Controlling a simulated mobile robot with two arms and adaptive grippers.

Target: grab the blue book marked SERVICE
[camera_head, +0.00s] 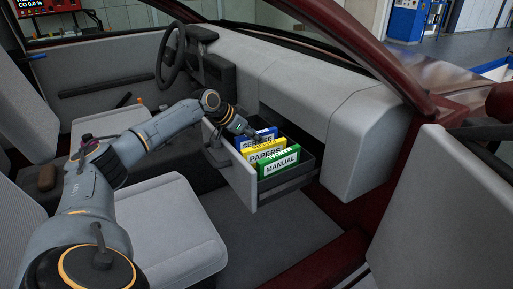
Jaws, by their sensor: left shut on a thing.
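The blue book marked SERVICE (261,139) stands upright at the back of the open glovebox drawer (238,178), behind the yellow book marked PAPERS (264,153). My left arm reaches in from the left, and my left gripper (249,132) is at the blue book's top left part. It is shut on the blue book, which is still in the drawer among the others. The gripper hides part of the book's upper edge. My right gripper is not in view.
A green book marked MANUAL (279,169) stands in front in the same drawer. The dashboard (300,75) is above and behind it, the steering wheel (170,58) at the upper left. The grey seat (165,240) is below my arm. The floor right of the drawer is clear.

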